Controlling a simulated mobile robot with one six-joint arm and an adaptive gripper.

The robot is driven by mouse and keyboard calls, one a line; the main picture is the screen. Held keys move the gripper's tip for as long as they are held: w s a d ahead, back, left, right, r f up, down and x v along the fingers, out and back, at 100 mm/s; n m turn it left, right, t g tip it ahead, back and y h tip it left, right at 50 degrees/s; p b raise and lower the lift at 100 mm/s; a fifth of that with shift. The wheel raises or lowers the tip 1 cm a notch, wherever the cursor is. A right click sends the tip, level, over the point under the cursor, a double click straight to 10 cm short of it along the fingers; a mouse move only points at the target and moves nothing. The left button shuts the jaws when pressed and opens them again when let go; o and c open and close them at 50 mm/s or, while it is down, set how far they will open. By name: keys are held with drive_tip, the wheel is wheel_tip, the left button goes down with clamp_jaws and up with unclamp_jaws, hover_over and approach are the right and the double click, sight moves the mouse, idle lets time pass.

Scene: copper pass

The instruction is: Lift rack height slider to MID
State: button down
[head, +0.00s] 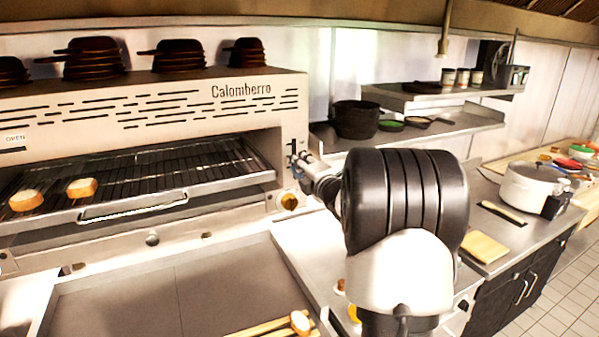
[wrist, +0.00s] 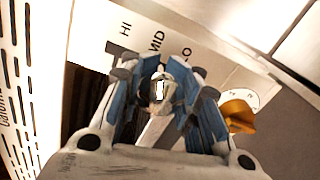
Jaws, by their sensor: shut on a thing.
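My gripper (wrist: 160,92) is shut on the rack height slider's metal knob (wrist: 158,88), between its blue-padded fingers in the wrist view. Printed HI, MID and LO marks (wrist: 157,42) run beside the slider, tilted in that view. I cannot tell exactly which mark the knob is level with. In the head view my gripper (head: 306,168) reaches the right end of the Calomberro grill's front panel, beside the dark slider slot (head: 291,148). The grill rack (head: 140,208) sits below the vented panel with two bread pieces (head: 82,188) on it.
A brass dial (head: 289,202) sits just below the slider and close beside my fingers in the wrist view (wrist: 238,110). Dark pans (head: 95,58) are stacked on top of the grill. A black pot (head: 355,119) stands on the shelf to the right.

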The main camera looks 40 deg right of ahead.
wheel_tip(320, 180, up, 2)
drive_tip(key=shift+r+t, duration=0.1)
drive_tip(key=shift+t, duration=0.2)
drive_tip(key=c, duration=1.6)
unclamp_jaws()
drive_tip(key=shift+c, duration=0.2)
drive_tip(key=o, duration=0.5)
drive_tip(key=shift+w+f, duration=0.1)
drive_tip(key=shift+f, duration=0.45)
drive_tip(key=shift+r, duration=0.15)
drive_tip(key=shift+s, duration=0.4)
drive_tip(key=v, duration=1.1)
drive_tip(key=shift+s+a+r, duration=0.1)
drive_tip(key=shift+s+r, duration=0.05)
drive_tip(key=shift+s, duration=0.15)
